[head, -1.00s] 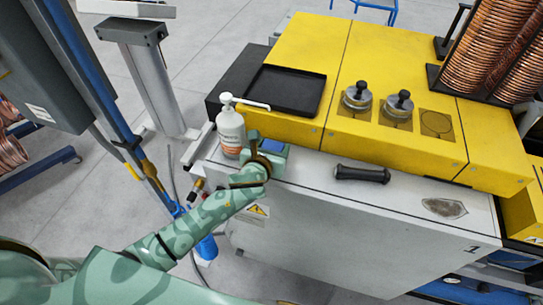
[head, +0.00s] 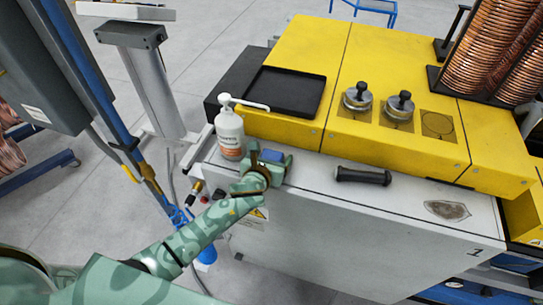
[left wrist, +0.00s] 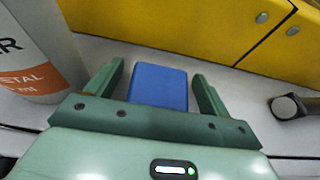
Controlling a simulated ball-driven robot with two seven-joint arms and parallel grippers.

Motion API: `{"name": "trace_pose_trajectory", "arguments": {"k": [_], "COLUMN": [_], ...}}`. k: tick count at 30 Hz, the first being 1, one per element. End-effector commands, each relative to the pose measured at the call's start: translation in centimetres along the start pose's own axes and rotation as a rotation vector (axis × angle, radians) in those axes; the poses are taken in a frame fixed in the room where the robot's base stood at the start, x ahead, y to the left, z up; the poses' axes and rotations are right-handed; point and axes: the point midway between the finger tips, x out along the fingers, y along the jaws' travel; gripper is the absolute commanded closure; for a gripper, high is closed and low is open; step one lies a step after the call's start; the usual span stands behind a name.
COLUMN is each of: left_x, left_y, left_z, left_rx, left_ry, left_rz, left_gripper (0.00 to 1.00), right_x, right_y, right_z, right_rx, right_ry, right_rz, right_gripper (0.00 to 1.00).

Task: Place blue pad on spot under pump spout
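The blue pad (head: 272,156) lies on the white cabinet top, just right of the white pump bottle (head: 231,132). In the head view it appears below the tip of the pump spout (head: 250,104). My left gripper (head: 270,160) is at the pad. In the left wrist view the blue pad (left wrist: 158,85) sits between the spread fingers of my left gripper (left wrist: 157,82), with a gap on each side. The pad's near edge is close to the gripper's crossbar. The spot under the pad is hidden. My right gripper is not in view.
The white cabinet top (head: 320,190) holds a black handle-like tool (head: 362,175) to the right and a worn dark patch (head: 447,210). Behind stands a yellow housing (head: 350,60) with a black tray (head: 287,91) and two knobbed metal weights (head: 357,96).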

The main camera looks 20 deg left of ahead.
Motion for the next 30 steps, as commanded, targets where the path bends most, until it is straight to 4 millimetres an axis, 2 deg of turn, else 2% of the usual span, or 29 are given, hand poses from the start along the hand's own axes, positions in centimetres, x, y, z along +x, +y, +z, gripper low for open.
{"name": "trace_pose_trajectory", "arguments": {"k": [4, 7, 15, 21, 25, 30], "left_x": [-0.2, -1.5, -7.9, -11.2, -12.0, -12.1], "left_y": [0.0, 0.0, 0.0, 0.0, 0.0, 0.0], "left_z": [0.4, 0.2, 0.3, 0.2, 0.2, 0.2], "left_rx": [0.000, 0.001, 0.000, 0.001, 0.000, 0.000], "left_ry": [0.000, 0.001, 0.000, 0.000, 0.000, -0.001], "left_rz": [0.000, 0.000, -0.001, 0.000, 0.000, 0.001], "left_gripper": [0.19, 0.19, 0.19, 0.19, 0.19, 0.19], "right_x": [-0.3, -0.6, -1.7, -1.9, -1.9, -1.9], "right_y": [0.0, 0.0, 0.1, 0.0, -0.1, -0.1], "right_z": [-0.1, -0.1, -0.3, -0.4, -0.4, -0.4], "right_rx": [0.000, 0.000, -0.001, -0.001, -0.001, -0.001], "right_ry": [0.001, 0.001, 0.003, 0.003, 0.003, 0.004], "right_rz": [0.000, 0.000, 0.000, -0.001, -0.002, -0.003], "right_gripper": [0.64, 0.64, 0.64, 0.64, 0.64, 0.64]}}
